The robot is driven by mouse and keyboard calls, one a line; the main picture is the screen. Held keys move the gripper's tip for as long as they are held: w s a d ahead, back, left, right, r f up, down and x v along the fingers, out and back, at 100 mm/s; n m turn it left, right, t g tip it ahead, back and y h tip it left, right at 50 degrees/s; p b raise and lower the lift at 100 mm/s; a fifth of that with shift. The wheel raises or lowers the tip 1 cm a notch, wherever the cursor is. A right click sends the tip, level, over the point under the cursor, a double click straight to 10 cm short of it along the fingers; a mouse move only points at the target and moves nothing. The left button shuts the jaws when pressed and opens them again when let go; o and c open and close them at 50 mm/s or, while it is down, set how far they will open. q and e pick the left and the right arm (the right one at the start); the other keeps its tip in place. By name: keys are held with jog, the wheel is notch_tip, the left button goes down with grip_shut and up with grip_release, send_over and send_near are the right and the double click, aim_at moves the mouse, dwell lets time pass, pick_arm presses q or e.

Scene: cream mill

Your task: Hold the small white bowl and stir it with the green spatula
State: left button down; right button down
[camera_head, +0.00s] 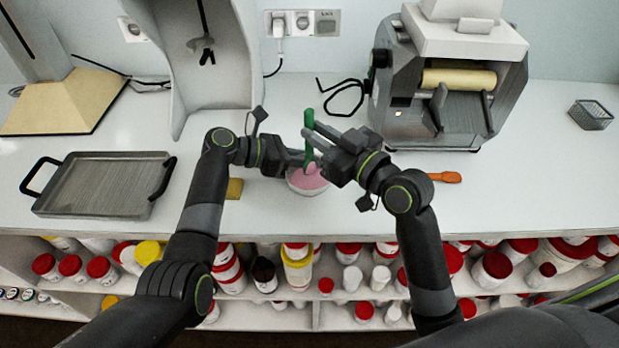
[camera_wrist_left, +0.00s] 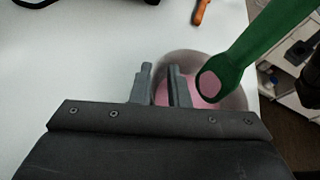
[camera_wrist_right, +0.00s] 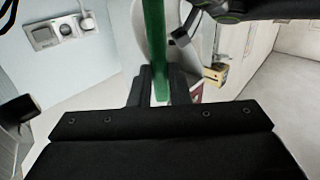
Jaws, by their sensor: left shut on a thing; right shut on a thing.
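The small white bowl (camera_head: 306,187) stands on the white counter with pink contents. It also shows in the left wrist view (camera_wrist_left: 240,98). My left gripper (camera_head: 299,160) is shut on the bowl's rim at its left side; in the left wrist view its fingers (camera_wrist_left: 163,85) straddle the rim. The green spatula (camera_head: 309,125) stands nearly upright, its lower end in the bowl at the pink contents. My right gripper (camera_head: 312,137) is shut on the spatula's handle above the bowl. In the right wrist view the green handle (camera_wrist_right: 155,45) runs between the fingers.
A grey tray (camera_head: 105,188) with black handles lies at the left. A roller machine (camera_head: 450,90) stands at the back right. A small wire basket (camera_head: 590,114) is far right. Shelves of jars sit below the counter.

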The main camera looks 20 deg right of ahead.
jog(key=shift+v, duration=2.15)
jog(key=shift+w, duration=0.3)
dwell(0.4)
jog(key=shift+w+a, duration=0.2)
jog(key=shift+w, duration=0.05)
dwell(0.3)
jog(key=x, duration=0.3)
jog(key=shift+a, duration=0.15)
dwell(0.3)
jog(key=shift+w+d, duration=0.5)
jog(key=shift+d, duration=0.15)
jog(key=shift+w+d, duration=0.45)
jog(key=shift+d, duration=0.25)
jog(key=shift+s+a, duration=0.1)
dwell(0.7)
jog(key=shift+s+a, duration=0.2)
jog(key=shift+a, duration=0.15)
